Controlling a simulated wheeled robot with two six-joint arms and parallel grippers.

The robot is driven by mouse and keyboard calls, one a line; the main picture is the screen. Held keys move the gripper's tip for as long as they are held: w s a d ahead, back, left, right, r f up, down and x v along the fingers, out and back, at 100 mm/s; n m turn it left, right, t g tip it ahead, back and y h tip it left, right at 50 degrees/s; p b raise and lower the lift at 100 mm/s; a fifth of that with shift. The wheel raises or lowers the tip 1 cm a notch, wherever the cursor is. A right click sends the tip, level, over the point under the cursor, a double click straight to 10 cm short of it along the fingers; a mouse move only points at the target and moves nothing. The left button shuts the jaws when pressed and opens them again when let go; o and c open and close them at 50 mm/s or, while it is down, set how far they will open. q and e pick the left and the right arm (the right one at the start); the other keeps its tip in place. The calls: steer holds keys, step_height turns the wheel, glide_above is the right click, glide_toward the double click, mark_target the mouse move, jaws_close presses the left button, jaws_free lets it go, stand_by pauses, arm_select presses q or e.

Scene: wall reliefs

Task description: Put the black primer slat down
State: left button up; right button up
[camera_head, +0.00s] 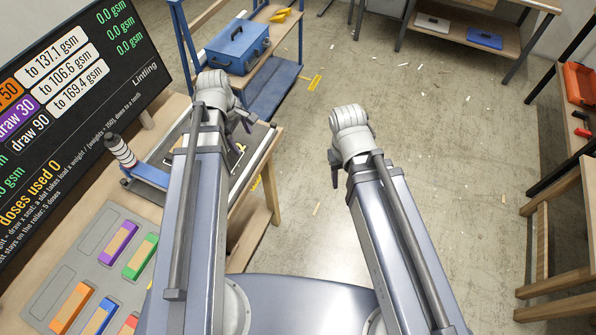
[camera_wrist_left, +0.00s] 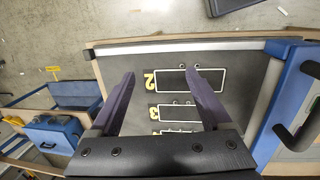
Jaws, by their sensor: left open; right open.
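My left gripper (camera_head: 241,126) is over the dark board (camera_head: 211,168) on the wooden bench. In the left wrist view its two dark fingers (camera_wrist_left: 160,74) are spread apart with nothing visibly held between them. Below them the board (camera_wrist_left: 240,100) has white-outlined rectangles, with yellow numbers 2 and 3 beside two of them. The rectangle beside 2 (camera_wrist_left: 185,80) looks dark inside; I cannot tell whether the black primer slat lies in it. I cannot make out the black slat anywhere. My right gripper (camera_head: 336,172) hangs open over the floor, away from the bench.
A grey tray (camera_head: 66,271) on the bench holds several coloured slats, including a purple one (camera_head: 118,243) and a green one (camera_head: 140,256). A dark sign (camera_head: 75,100) rises behind. The floor right of the bench is open.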

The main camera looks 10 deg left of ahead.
arm_select(q)
steer(key=s+d+m+y, duration=0.1)
steer(key=s+d+m, duration=0.4)
steer(key=d+m, duration=0.4)
steer(key=s+d+m+g+y, duration=0.1)
steer(key=s+d+m, duration=0.3)
steer(key=d+m, duration=0.5)
steer(key=shift+s+m, duration=0.3)
steer(key=shift+s, duration=0.1)
